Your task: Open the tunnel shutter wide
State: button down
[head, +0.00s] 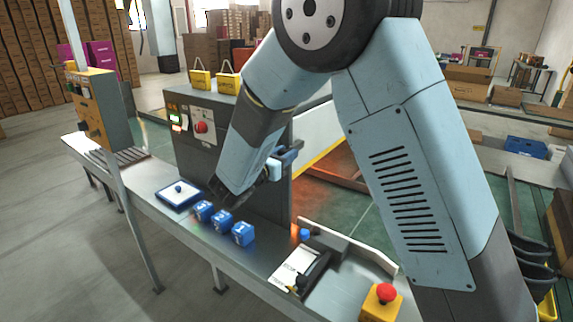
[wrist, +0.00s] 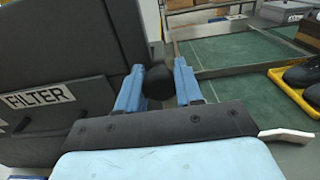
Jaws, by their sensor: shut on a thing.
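The tunnel is a grey cabinet (head: 182,143) on the line, with a red knob (head: 201,127) on its front. An orange glow shows on the floor and rails at its right side. My gripper (head: 284,157) is at the cabinet's right edge, partly hidden by my own arm in the head view. In the wrist view my gripper (wrist: 158,90) has its two blue fingers on either side of a round black knob (wrist: 157,82), shut on it. The knob is beside a dark grey panel (wrist: 60,50) with a FILTER label. I cannot tell how far the shutter is open.
On the bench are several blue numbered cubes (head: 222,222), a blue-rimmed tray (head: 180,194), a black shoe (head: 312,272) on a white sheet and a red stop button (head: 386,292). A grey post (head: 115,180) rises at left.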

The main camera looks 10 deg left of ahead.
jog(key=shift+s+a, duration=0.1)
jog(key=c, duration=0.8)
grip_release()
jog(key=shift+r, duration=0.1)
jog(key=shift+o, duration=0.2)
jog(key=v, duration=1.3)
jog(key=shift+s, duration=0.35)
jog(key=shift+a, duration=0.15)
jog(key=s+d+r+m+g, duration=0.15)
jog(key=d+m+g, duration=0.25)
jog(key=d, duration=0.5)
jog(key=d+r+m+g+h, duration=0.1)
jog(key=d+r+m+g, duration=0.3)
jog(key=d, duration=0.6)
jog(key=d+r+m+g, duration=0.1)
jog(key=d+m+g, duration=0.3)
jog(key=d, duration=0.5)
jog(key=s+d+r+m+t+y, duration=0.1)
jog(key=s+d+r+m+y, duration=0.1)
jog(key=s+d+m+y, duration=0.3)
jog(key=s+d+r+m+y, duration=0.2)
jog(key=s+d+m+y, duration=0.2)
jog(key=s+m, duration=0.7)
jog(key=d+m, duration=0.2)
jog(key=shift+d+t+y, duration=0.3)
jog(key=shift+t+y, duration=0.1)
